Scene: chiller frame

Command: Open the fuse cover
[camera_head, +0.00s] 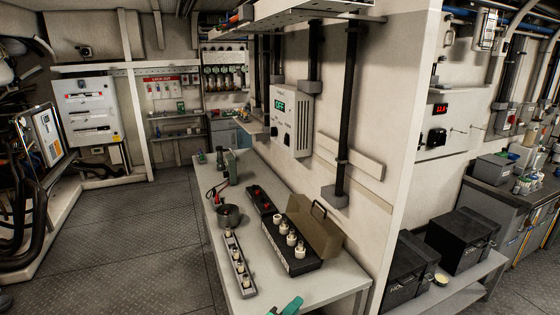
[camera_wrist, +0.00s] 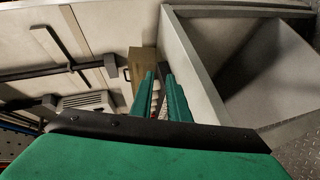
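The fuse box (camera_head: 291,262) is a long black case on the grey table, with several white fuses showing in its top. Its tan cover (camera_head: 322,232) stands raised along the far right side, with a dark handle (camera_head: 319,209) at its upper edge. The fuses are exposed. My green gripper (camera_head: 285,306) is at the bottom of the head view, in front of the box and apart from it, partly cut off. A tan block ahead there (camera_wrist: 143,66) looks like the cover.
On the table (camera_head: 222,247) are a fuse strip (camera_head: 239,263), a dark round pot (camera_head: 229,215) and another black box (camera_head: 262,201). A wall post (camera_head: 342,150) and a white unit (camera_head: 290,120) stand behind. Floor at left is clear.

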